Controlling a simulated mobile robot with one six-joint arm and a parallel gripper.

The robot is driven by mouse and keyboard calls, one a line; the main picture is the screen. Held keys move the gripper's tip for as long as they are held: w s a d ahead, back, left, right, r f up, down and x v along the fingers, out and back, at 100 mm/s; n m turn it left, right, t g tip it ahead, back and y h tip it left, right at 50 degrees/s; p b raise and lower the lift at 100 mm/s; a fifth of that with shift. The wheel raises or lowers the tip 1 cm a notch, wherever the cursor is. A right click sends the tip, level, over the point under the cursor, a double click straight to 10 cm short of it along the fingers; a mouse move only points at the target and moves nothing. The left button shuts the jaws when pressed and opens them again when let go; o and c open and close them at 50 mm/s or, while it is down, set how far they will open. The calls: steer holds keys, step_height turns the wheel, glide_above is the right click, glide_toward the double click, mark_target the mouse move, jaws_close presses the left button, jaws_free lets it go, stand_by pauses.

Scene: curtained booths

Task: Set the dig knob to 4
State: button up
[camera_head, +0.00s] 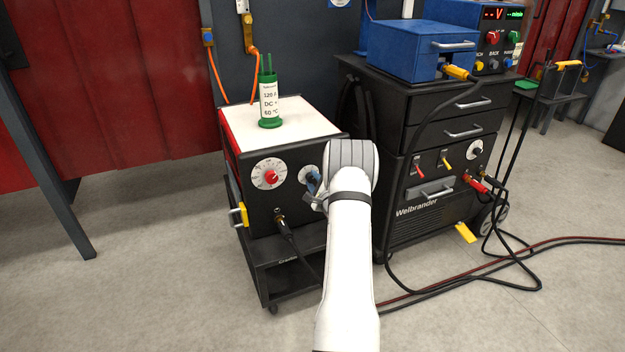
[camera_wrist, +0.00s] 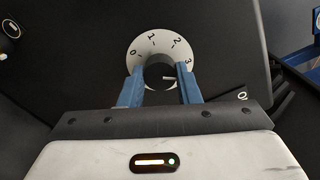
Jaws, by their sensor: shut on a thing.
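The knob (camera_wrist: 160,73) is a dark round knob on a white dial (camera_wrist: 144,49) marked 0, 1, 2, 3 in the wrist view. Any numbers beyond 3 are hidden by that finger. My gripper (camera_wrist: 160,84) has its blue fingers on either side of the knob, shut on it. In the head view, my gripper (camera_head: 313,184) is at the right-hand dial (camera_head: 307,173) on the front of the white-topped machine (camera_head: 290,121). No dig label is readable.
A larger dial with a red knob (camera_head: 271,175) is left of my gripper. A cable plug (camera_head: 281,219) sticks out below it. A green canister (camera_head: 269,104) stands on the machine's top. A black cabinet (camera_head: 423,215) stands close on the right, with cables on the floor.

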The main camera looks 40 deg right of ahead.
steer(key=m, duration=0.2)
steer(key=m+p, duration=0.1)
steer(key=m, duration=0.1)
steer(key=shift+w+a+r, duration=0.1)
steer(key=shift+r, duration=0.1)
steer(key=shift+m+p, duration=0.6)
steer(key=shift+m, duration=1.1)
steer(key=o, duration=1)
steer(key=shift+f, duration=0.2)
steer(key=shift+m, duration=0.3)
steer(key=p+v, duration=0.1)
steer(key=v, duration=0.7)
